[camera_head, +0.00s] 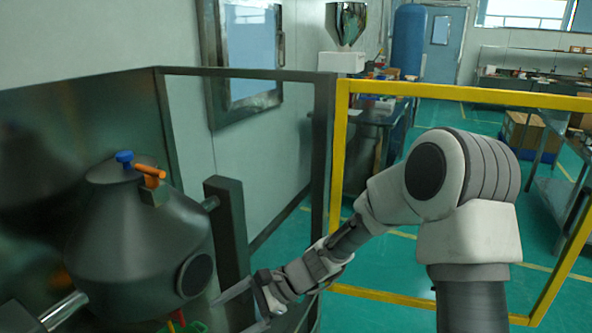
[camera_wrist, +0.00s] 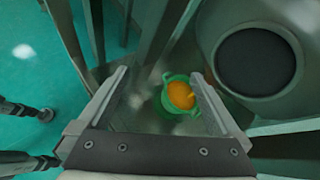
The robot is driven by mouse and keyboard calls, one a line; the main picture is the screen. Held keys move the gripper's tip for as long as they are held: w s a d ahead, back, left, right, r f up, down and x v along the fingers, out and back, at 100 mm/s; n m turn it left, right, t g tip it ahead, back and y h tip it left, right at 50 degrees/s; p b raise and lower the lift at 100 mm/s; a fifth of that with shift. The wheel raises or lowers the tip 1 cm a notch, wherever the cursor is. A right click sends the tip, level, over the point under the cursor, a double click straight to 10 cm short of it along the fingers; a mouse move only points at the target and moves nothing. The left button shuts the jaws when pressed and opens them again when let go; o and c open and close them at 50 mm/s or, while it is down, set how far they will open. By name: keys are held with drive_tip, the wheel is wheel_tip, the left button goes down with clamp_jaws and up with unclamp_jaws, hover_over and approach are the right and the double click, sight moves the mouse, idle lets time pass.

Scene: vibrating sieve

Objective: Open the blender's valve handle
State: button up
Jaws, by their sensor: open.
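The blender is a dark grey vessel (camera_head: 135,245) with a cone-shaped top at the left of the head view. On its top are a blue knob (camera_head: 124,157) and an orange handle (camera_head: 150,171). A small red part (camera_head: 178,317) shows below the vessel; I cannot tell which part is the valve handle. My gripper (camera_head: 238,311) is open and empty, low and just right of the vessel. In the wrist view, the open fingers (camera_wrist: 160,76) point toward a green container (camera_wrist: 168,104) with orange contents, beside the vessel's dark round port (camera_wrist: 256,62).
A dark post (camera_head: 229,240) stands right behind my gripper. A dark frame (camera_head: 240,74) surrounds the blender, and a yellow frame (camera_head: 338,160) stands to the right. Several metal bars flank the fingers in the wrist view.

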drive_tip(key=s+d+r+n+t+h, duration=0.35)
drive_tip(key=s+d+r, duration=0.2)
drive_tip(key=d, duration=0.35)
drive_tip(key=s+d+r+n+t+h, duration=0.2)
drive_tip(key=s+d+r+n+h, duration=0.3)
drive_tip(key=d, duration=0.4)
drive_tip(key=s+d+r+n+t+h, duration=0.3)
drive_tip(key=s+d+r, duration=0.1)
drive_tip(key=d+r, duration=0.4)
wheel_tip(320, 180, up, 11)
drive_tip(key=d+p, duration=0.1)
drive_tip(key=p, duration=1)
drive_tip(key=shift+s+d, duration=0.15)
drive_tip(key=shift+d, duration=0.2)
drive_tip(key=shift+a+f+n, duration=0.1)
drive_tip(key=shift+a+n, duration=0.05)
drive_tip(key=shift+n, duration=0.2)
